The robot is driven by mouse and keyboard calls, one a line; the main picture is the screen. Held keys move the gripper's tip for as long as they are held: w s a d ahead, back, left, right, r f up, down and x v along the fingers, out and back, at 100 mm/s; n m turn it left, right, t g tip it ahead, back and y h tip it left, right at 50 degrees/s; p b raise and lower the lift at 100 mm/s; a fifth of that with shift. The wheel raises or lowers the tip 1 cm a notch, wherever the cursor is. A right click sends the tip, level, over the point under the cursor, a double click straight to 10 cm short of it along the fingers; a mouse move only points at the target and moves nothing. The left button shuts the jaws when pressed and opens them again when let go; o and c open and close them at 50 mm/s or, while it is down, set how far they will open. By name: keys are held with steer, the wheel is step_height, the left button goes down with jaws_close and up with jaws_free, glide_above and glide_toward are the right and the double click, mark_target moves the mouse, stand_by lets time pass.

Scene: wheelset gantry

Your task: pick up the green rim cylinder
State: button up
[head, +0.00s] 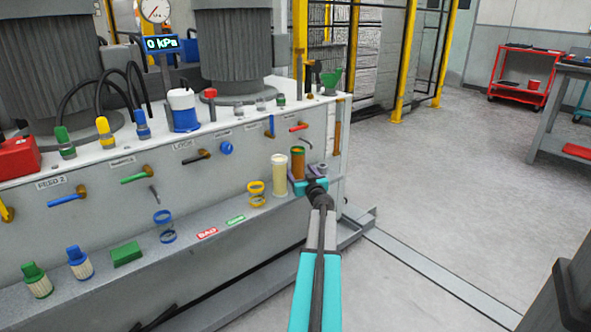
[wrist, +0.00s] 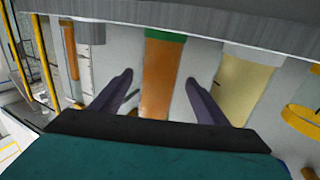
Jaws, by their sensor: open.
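The green rim cylinder (head: 298,159) is an orange-brown tube with a green rim. It stands upright at the right end of the grey bench's lower ledge. In the wrist view the green rim cylinder (wrist: 161,62) shows between the two purple fingers, with a gap on each side. My gripper (head: 305,174) is open and empty, close in front of the cylinder. My gripper also shows in the wrist view (wrist: 159,78). The fingers hide the lower part of the cylinder in the head view.
A grey cylinder (wrist: 90,32) is on the other side. Valve handles (head: 298,127) stick out of the panel above.

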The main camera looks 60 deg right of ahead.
mark_target(300, 163)
steer(key=shift+x, duration=1.65)
steer(key=c, duration=1.4)
steer(key=shift+r, duration=0.1)
steer(key=shift+c, duration=0.2)
steer(key=shift+r, duration=0.4)
step_height(300, 163, up, 3)
steer(key=shift+a+f+p, duration=0.1)
steer(key=shift+p, duration=0.5)
steer(key=r+v, duration=0.1)
steer(key=v, duration=1.5)
steer(key=shift+p, duration=0.4)
steer(key=shift+s+r, duration=0.1)
